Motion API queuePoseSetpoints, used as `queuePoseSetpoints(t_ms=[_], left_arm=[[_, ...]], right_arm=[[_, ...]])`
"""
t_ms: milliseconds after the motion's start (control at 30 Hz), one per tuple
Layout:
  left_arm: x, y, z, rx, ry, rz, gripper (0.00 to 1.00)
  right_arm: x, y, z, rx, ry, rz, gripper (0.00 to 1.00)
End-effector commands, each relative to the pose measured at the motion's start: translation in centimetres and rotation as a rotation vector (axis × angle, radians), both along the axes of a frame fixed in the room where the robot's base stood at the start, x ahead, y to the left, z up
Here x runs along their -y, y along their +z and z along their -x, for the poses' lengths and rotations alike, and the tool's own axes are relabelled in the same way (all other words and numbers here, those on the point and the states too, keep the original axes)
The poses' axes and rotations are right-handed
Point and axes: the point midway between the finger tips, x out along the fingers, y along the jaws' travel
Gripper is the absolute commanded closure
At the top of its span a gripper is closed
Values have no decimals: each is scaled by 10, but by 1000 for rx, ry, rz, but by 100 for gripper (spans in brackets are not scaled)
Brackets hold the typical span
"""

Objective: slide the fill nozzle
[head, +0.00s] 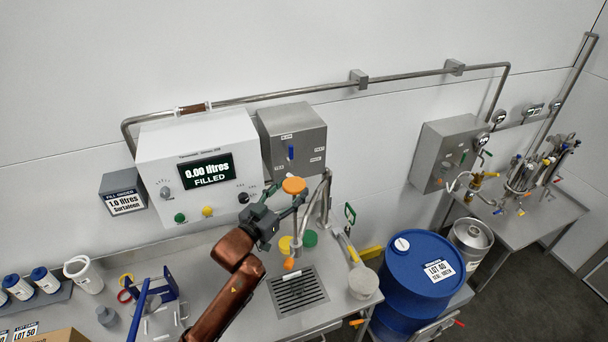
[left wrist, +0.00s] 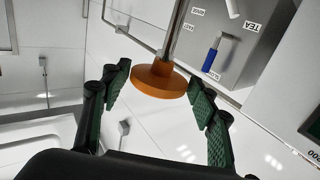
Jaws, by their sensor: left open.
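The fill nozzle's orange round knob (head: 293,185) stands on a slim metal rod beside the curved steel pipe, above the bench drain grate. In the left wrist view the orange disc (left wrist: 160,80) and its rod are between the two green finger pads, with gaps visible on both sides. My left gripper (head: 284,203) is open and reaches up from the lower left to just below the knob. No contact shows. My right gripper is not in view.
The white control box (head: 200,165) reads 0.00 litres FILLED. A grey switch box (head: 292,142) with a blue handle is close behind the knob. The drain grate (head: 297,291) lies below. A blue drum (head: 425,265) stands right; bottles and a blue stand are left.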

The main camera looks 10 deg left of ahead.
Motion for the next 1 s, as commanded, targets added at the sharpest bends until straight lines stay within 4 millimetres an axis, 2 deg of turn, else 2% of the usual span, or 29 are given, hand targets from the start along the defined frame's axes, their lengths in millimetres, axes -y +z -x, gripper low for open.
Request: queuePoseSetpoints(t_ms=[33, 200, 400, 600, 833, 1000], left_arm=[[4, 2, -11, -1, 1, 1, 46], [14, 2, -42, -1, 1, 0, 46], [23, 1, -67, -1, 0, 0, 46], [26, -1, -76, -3, 1, -2, 46], [26, -1, -76, -2, 1, -2, 46], [26, -1, -76, -2, 1, -2, 57]], right_arm=[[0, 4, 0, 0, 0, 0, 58], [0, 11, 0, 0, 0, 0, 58], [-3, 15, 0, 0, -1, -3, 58], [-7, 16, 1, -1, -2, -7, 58], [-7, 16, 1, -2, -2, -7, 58], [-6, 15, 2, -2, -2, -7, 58]])
